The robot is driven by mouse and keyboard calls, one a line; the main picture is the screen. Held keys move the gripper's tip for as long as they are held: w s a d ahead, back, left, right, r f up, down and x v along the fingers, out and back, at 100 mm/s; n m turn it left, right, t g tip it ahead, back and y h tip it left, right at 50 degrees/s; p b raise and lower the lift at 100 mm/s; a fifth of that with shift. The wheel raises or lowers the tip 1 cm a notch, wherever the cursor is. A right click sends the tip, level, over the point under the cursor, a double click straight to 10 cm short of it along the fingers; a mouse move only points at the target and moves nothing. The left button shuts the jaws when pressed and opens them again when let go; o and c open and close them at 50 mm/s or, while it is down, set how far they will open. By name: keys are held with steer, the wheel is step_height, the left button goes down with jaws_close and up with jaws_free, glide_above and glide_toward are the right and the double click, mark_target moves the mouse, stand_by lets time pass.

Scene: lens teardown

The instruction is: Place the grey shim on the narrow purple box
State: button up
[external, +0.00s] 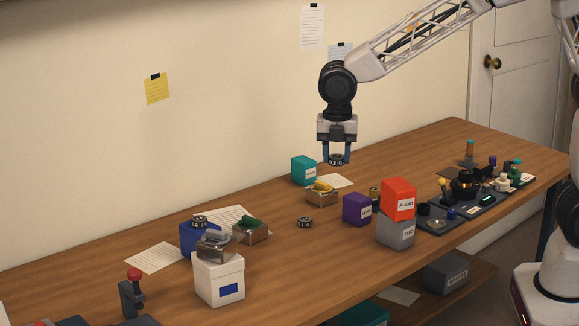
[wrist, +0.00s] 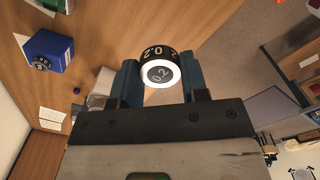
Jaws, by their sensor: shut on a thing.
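My gripper (external: 338,160) is shut on a small dark grey round piece marked with pale digits, which looks like the grey shim (external: 337,159). In the wrist view the shim (wrist: 157,70) sits between the two blue fingertips (wrist: 158,80); it reads "0.2" and has a bright white ring on its face. The gripper points down and holds it in the air, well above the table, over its back part. The narrow purple box (external: 356,210) stands upright on the table, below and slightly right of the gripper, with nothing on its top.
A similar dark piece (external: 305,222) lies on the table and another (external: 199,220) sits on a blue box (external: 187,238). An orange box (external: 398,198) on a grey box (external: 394,232) stands right beside the purple box. A teal box (external: 303,170) and tin (external: 321,198) are left.

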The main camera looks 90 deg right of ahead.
steer(key=s+d+m, duration=0.2)
steer(key=s+d, duration=0.4)
steer(key=s, duration=0.5)
steer(key=s+d+m, duration=0.2)
steer(key=s+d, duration=0.5)
steer(key=s, duration=0.4)
step_height(320, 180, down, 11)
steer(key=shift+w+f, duration=0.15)
steer(key=shift+w, duration=0.05)
steer(key=shift+w, duration=0.15)
glide_above(358, 196)
steer(key=shift+a+f, duration=0.15)
steer(key=shift+f, duration=0.55)
steer(key=shift+f, duration=0.1)
steer(key=shift+f, duration=1.7)
steer(key=shift+f, duration=0.1)
